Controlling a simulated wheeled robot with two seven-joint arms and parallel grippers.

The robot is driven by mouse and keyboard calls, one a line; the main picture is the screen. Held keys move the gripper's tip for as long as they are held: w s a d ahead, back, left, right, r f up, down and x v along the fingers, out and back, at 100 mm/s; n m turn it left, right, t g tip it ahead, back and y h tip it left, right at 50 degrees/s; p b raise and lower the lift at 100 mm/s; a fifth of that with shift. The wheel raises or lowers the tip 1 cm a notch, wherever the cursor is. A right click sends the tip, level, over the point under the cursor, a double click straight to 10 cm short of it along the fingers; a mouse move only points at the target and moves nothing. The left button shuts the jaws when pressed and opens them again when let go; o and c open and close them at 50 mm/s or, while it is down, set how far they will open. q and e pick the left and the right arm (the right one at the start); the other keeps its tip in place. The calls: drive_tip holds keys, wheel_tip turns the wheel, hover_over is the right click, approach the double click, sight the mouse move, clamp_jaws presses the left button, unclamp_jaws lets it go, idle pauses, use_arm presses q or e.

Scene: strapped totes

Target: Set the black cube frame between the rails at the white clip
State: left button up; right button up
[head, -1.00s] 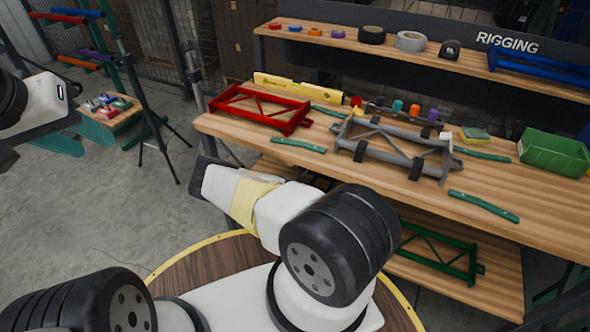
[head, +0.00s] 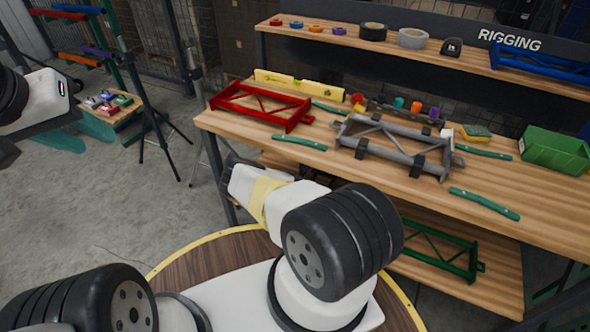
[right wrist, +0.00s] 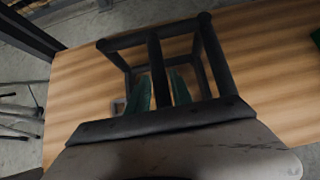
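The black cube frame (right wrist: 160,80) fills the middle of the right wrist view, close against my right gripper (right wrist: 160,95). Two dark green finger-like shapes stand on either side of its middle bar, so I read the gripper as shut on it. In the head view my right forearm hides the frame and fingers. A grey truss (head: 385,132) with two long rails and dark clips lies on the bench. A pale piece at its right end (head: 447,134) may be the white clip. My left gripper (head: 62,128) is at the left edge; its finger gap is unclear.
A red truss (head: 262,106), several green strips (head: 485,204), a yellow level (head: 300,84) and a green bin (head: 556,152) crowd the bench. A green truss (head: 440,250) is on the lower shelf. A tripod (head: 165,128) stands left of the bench.

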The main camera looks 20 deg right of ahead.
clamp_jaws()
idle(1.0)
drive_tip(key=shift+w+r, duration=0.1)
